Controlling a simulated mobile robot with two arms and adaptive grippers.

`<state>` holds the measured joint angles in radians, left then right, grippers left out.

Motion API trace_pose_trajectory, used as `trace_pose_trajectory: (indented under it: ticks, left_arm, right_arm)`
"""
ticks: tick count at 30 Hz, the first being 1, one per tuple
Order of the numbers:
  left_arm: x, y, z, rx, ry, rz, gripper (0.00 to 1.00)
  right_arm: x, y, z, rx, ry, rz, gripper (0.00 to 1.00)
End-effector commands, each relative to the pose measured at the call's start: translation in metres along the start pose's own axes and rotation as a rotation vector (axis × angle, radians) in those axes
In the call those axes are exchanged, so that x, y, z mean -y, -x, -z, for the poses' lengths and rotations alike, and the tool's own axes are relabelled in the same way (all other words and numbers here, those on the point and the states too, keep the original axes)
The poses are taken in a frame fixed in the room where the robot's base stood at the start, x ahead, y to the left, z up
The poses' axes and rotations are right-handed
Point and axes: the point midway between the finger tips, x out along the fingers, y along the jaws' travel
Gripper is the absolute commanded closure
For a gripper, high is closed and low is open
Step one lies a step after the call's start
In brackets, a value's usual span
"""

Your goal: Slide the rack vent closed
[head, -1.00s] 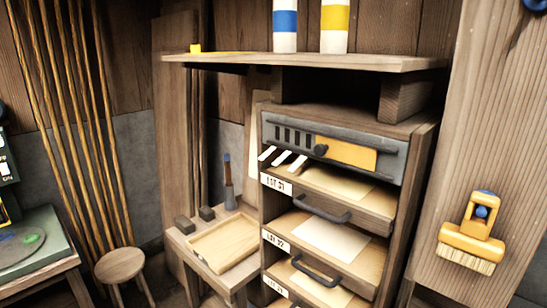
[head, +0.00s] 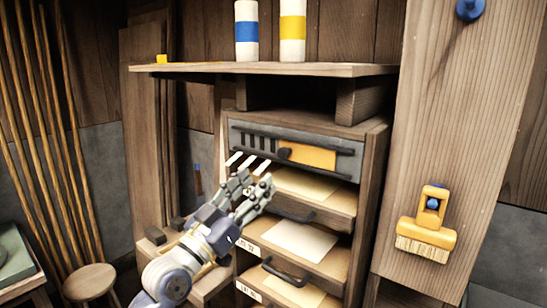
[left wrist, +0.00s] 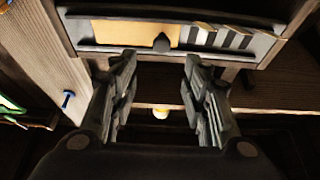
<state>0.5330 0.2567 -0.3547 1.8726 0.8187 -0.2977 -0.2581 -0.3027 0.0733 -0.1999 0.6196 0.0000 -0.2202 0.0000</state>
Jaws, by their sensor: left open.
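The rack vent (head: 330,162) is a grey panel at the top of the wooden rack. Its yellow slide plate (head: 312,156) sits right of several dark open slots (head: 258,142), and a dark knob (head: 284,153) is at the plate's left end. My left gripper (head: 257,187) is open and empty, below and left of the knob, apart from it. In the left wrist view, the knob (left wrist: 162,43) lies between and beyond the two fingertips (left wrist: 160,62), with the yellow plate (left wrist: 135,32) at left and the slots (left wrist: 225,38) at right. My right gripper is not in view.
Open drawers with dark handles (head: 290,214) jut out below the vent. A shelf (head: 270,70) with two striped cylinders overhangs it. A yellow brush (head: 428,225) hangs on the board at right. A stool (head: 90,282) stands at lower left.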

Motion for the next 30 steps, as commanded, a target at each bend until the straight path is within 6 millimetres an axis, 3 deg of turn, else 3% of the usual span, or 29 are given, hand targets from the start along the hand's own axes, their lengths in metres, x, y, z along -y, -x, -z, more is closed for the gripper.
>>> trace_pose_trajectory:
  ticks: [15,21,30]
  left_arm:
    - [0.001,-0.083,0.001,0.002,0.002,0.002,0.57]
    - [0.001,-0.1,-0.001,0.003,0.003,0.002,0.57]
    - [0.001,-0.104,-0.002,0.002,0.001,0.003,0.57]
  right_arm:
    - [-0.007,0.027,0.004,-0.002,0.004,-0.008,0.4]
    - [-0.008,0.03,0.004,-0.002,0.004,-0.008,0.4]
    - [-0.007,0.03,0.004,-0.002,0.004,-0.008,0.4]
